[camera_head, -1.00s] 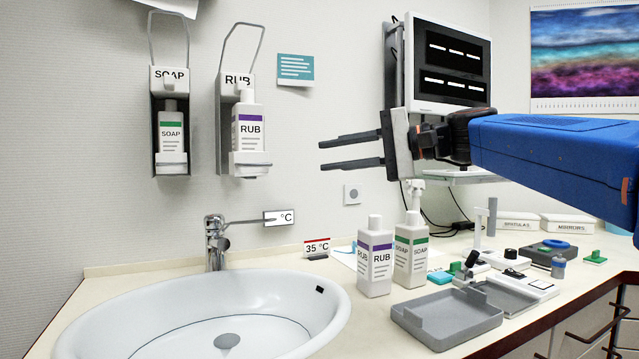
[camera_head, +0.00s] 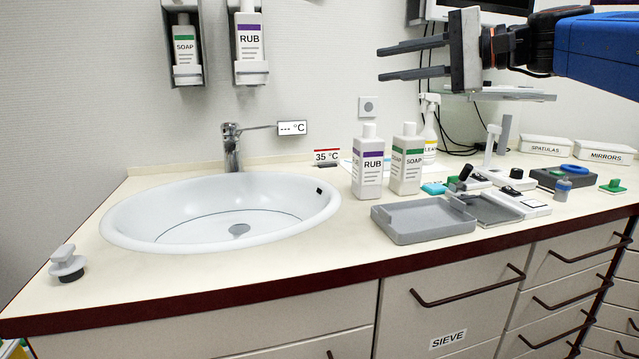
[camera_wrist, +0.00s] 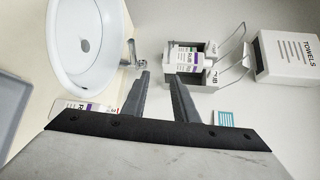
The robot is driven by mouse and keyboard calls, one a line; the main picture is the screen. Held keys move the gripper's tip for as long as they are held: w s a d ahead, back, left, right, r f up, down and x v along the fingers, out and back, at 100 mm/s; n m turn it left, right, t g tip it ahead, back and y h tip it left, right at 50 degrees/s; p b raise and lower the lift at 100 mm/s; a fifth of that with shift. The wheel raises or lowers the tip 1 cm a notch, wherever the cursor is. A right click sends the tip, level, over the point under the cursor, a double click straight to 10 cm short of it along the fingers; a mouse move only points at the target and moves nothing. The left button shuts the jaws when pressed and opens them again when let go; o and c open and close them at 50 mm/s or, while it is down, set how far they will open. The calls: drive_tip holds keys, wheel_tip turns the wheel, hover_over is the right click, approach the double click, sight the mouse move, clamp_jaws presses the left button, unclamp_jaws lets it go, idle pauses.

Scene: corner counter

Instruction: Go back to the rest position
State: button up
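My gripper (camera_head: 414,61) is held in the air above the counter, to the right of the wall dispensers and in front of the monitor. Its two dark fingers point left and are apart, with nothing between them. The wrist view also shows the gripper (camera_wrist: 160,82) open and empty, with the sink and the dispensers beyond it. My blue arm reaches in from the right edge of the head view.
Rub (camera_head: 368,162) and soap (camera_head: 407,160) bottles stand on the counter right of the sink (camera_head: 130,225). A grey tray (camera_head: 425,232) and small instruments lie farther right. Wall-mounted soap (camera_head: 186,50) and rub (camera_head: 249,45) dispensers hang above. Air around the gripper is clear.

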drive_tip(key=s+d+f+n+g+h, duration=0.1)
drive_tip(key=s+f+h, duration=0.35)
drive_tip(key=f, duration=0.85)
drive_tip(key=s+d+f+n+g+h, duration=0.1)
drive_tip(key=s+d+f+h, duration=0.15)
drive_tip(key=s+f, duration=0.7)
drive_tip(key=s+d+f+n+h, duration=0.1)
drive_tip(key=s+d+f+h, duration=0.1)
drive_tip(key=f, duration=0.6)
drive_tip(key=s+d+f+n+h, duration=0.2)
drive_tip(key=s+d+f, duration=0.3)
drive_tip(key=f, duration=0.4)
drive_tip(key=s+d+f+n+g+h, duration=0.1)
drive_tip(key=s+d+f+n+h, duration=0.1)
drive_tip(key=f, duration=0.6)
drive_tip(key=shift+s+d+f+h, duration=0.4)
drive_tip(key=shift+s+d+h, duration=0.3)
drive_tip(key=shift+d, duration=0.3)
